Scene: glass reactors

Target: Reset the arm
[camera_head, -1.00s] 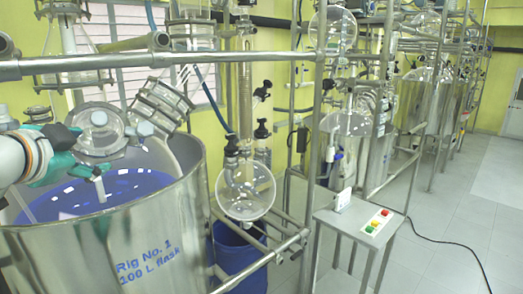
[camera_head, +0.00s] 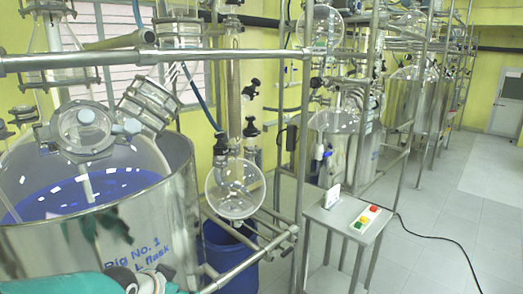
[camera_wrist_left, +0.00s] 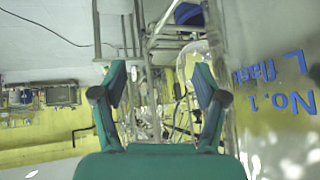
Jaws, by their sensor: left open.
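My left gripper (camera_wrist_left: 158,88) shows in the left wrist view with its two green fingers spread apart and nothing between them. In the head view only a green and white part of my left arm shows at the bottom left, in front of the steel vessel (camera_head: 178,225) marked "Rig No. 1". The fingertips cannot be made out there. The vessel's side with its blue lettering also shows at the right of the left wrist view (camera_wrist_left: 285,100). A glass lid with a clamp (camera_head: 88,128) tops the flask of blue liquid. My right gripper is not in view.
A horizontal steel rail (camera_head: 150,57) crosses above the flask. A round glass flask (camera_head: 235,187) hangs over a blue bin (camera_head: 225,245) to the right. A small steel table (camera_head: 345,218) carries coloured buttons. The floor at the right is mostly clear, with a black cable.

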